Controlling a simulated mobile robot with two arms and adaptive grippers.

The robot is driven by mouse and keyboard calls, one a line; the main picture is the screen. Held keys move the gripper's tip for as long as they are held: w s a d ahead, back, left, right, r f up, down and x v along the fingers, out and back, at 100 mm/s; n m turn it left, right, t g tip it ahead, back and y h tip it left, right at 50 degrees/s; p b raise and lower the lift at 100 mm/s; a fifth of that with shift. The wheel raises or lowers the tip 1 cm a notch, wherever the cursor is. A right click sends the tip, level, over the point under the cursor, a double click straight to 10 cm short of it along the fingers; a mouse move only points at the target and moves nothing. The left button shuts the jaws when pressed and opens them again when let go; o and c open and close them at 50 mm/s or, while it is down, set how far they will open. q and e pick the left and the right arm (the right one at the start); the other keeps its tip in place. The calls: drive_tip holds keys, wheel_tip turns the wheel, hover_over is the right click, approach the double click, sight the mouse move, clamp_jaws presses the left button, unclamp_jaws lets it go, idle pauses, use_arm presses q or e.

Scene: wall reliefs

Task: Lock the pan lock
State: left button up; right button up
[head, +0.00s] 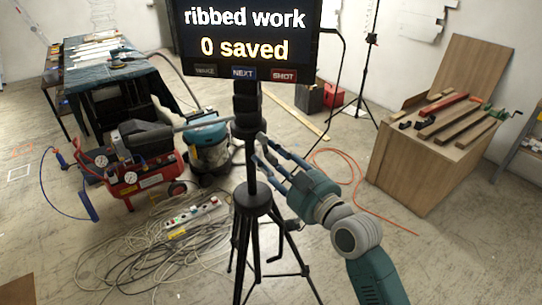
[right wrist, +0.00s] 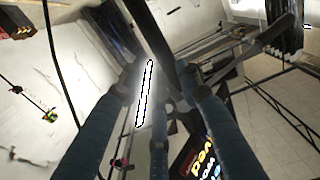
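A black tripod (head: 252,200) stands in the middle of the head view and carries a screen (head: 245,45) reading "ribbed work" and "0 saved". A thin grey bar (head: 205,123) sticks out to the left from its head. I cannot make out the pan lock for certain. My right gripper (head: 261,148) is beside the tripod column, just below the head. In the right wrist view its fingers (right wrist: 158,75) are apart, with a dark post between or beyond them; contact cannot be told. A pale, dark-edged strip (right wrist: 145,95) shows there. My left gripper is out of view.
A red compressor (head: 140,180) and a blue-grey vacuum (head: 208,145) stand left of the tripod. Cables (head: 150,245) and a power strip (head: 193,212) lie near its feet. A wooden box (head: 420,175) with clamps stands at the right. A draped table (head: 105,75) is at the back left.

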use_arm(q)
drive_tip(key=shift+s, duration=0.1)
use_arm(e)
clamp_jaws()
drive_tip(key=shift+s+a+r+m+p, duration=0.15)
drive_tip(key=shift+a+m+p, duration=0.1)
drive_tip(key=shift+m+p, duration=0.5)
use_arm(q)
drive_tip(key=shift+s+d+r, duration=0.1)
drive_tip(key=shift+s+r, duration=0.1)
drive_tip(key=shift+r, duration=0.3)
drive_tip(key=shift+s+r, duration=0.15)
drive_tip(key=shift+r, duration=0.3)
use_arm(e)
drive_tip(key=shift+s+a+f+m, duration=0.15)
drive_tip(key=shift+a+f+m, duration=0.1)
drive_tip(key=shift+m, duration=0.3)
unclamp_jaws()
drive_tip(key=shift+s, duration=0.1)
